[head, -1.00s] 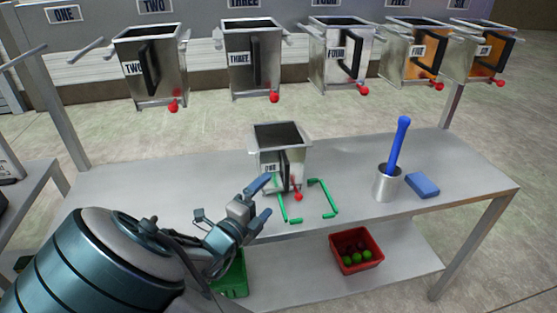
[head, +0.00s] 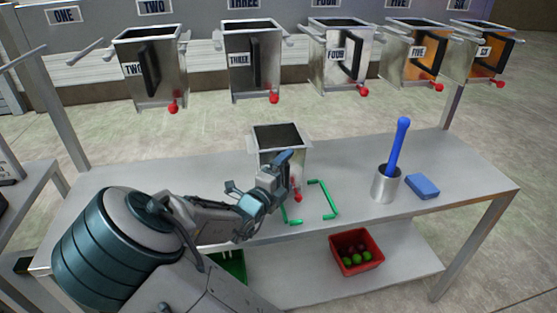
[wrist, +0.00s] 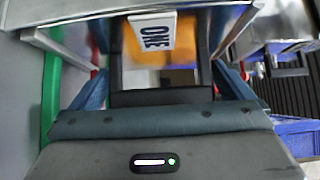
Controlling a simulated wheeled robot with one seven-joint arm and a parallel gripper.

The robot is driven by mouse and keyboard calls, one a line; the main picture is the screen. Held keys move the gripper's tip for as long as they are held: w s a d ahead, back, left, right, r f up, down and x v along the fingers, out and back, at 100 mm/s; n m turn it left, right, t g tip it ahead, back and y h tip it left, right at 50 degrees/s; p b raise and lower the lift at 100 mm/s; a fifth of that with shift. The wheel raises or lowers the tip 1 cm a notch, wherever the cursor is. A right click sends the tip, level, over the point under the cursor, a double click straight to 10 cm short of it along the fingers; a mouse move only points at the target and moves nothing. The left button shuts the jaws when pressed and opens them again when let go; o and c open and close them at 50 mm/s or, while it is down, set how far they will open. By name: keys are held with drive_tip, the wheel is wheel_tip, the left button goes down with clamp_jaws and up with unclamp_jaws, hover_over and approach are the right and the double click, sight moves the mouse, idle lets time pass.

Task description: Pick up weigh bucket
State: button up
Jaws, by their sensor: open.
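The weigh bucket (head: 278,134) is a metal, open-topped box standing upright on the table (head: 345,165), with a red ball at its lower front. My gripper (head: 284,172) is in front of it and hides most of its label and dark handle. In the wrist view, the bucket's label (wrist: 153,31) reads ONE. The blue fingers of my gripper (wrist: 162,88) are spread apart, with dark handle parts between them. I cannot tell whether the fingers touch the handle. Green corner brackets (head: 326,199) lie on the table in front of the bucket.
Several similar buckets hang behind the table, such as bucket THREE (head: 237,85). A metal cup (head: 385,184) holding a blue-handled tool (head: 400,145) and a blue sponge (head: 423,186) stand at the right. A red bin (head: 357,265) with balls and a green bin (head: 232,265) sit below.

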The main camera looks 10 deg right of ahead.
drive_tip(key=c, duration=1.2)
drive_tip(key=shift+r, duration=0.1)
